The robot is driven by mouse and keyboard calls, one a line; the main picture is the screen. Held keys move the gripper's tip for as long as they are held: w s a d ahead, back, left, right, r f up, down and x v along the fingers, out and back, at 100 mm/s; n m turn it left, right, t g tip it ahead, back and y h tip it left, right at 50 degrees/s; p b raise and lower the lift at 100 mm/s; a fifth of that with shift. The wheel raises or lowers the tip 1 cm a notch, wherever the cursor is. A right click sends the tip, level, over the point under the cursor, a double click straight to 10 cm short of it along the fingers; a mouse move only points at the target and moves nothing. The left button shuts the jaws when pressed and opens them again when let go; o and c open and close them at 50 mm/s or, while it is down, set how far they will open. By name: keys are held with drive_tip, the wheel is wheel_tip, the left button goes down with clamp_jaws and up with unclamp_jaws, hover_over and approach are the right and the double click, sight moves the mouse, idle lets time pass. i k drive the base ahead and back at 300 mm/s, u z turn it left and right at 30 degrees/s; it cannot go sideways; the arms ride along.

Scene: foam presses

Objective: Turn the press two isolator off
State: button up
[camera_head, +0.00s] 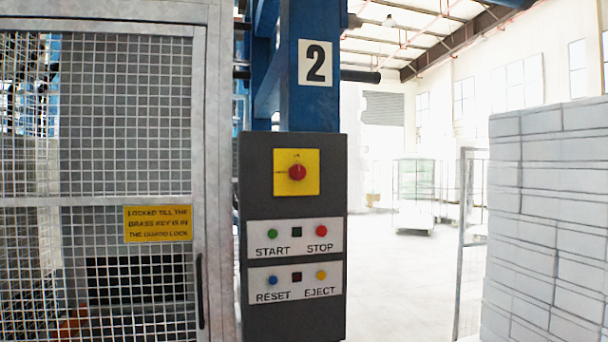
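The press two control box (256,205) is dark grey and fixed to a blue column (305,100) that bears a white plate (315,63) with a black 2. Near the top of the box is the isolator, a red rotary knob (297,172) on a yellow square plate (283,188). The small marks on that plate are too small to read, and I cannot tell the knob's position for sure. Below are START (272,234), STOP (320,231), RESET (272,281) and EJECT (320,275) buttons. My gripper is not in view.
A mesh guard door (115,100) with a yellow sign (158,223) about a brass key and a dark handle (199,290) stands shut at left. A tall stack of pale blocks (545,220) stands at right. Open floor (395,285) lies between the box and the stack.

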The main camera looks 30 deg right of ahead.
sight(298, 172)
drive_tip(key=i, duration=0.95)
drive_tip(key=u, duration=0.05)
